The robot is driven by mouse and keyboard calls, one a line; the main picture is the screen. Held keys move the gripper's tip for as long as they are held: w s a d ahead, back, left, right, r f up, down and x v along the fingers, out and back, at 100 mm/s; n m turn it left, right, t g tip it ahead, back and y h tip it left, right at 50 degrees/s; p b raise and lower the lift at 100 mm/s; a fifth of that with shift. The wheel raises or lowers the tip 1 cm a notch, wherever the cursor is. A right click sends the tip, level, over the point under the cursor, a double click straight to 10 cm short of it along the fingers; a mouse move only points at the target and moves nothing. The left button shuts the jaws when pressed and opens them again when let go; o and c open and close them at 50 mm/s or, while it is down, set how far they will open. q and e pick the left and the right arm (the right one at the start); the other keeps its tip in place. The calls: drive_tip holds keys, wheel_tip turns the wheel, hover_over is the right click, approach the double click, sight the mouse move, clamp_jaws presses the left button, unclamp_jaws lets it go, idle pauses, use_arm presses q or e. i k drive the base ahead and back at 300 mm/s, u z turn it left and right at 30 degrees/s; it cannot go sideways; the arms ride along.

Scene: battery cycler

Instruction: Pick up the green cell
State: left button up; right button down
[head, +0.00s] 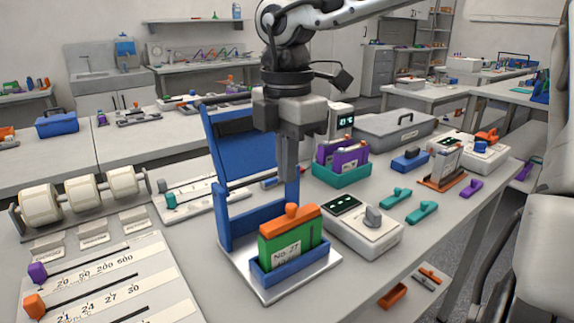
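A blue raised lid or frame (240,145) stands behind the cell, partly covered by the gripper. My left gripper is not in view.
A white box with a grey knob (372,217) stands close right of the holder. Purple cells (347,157) sit in a green tray (340,178) behind. Teal clips (422,211) lie to the right. Rollers (84,198) and a slider panel (110,282) fill the left.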

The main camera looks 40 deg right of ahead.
sight(274, 252)
drive_tip(key=k, duration=1)
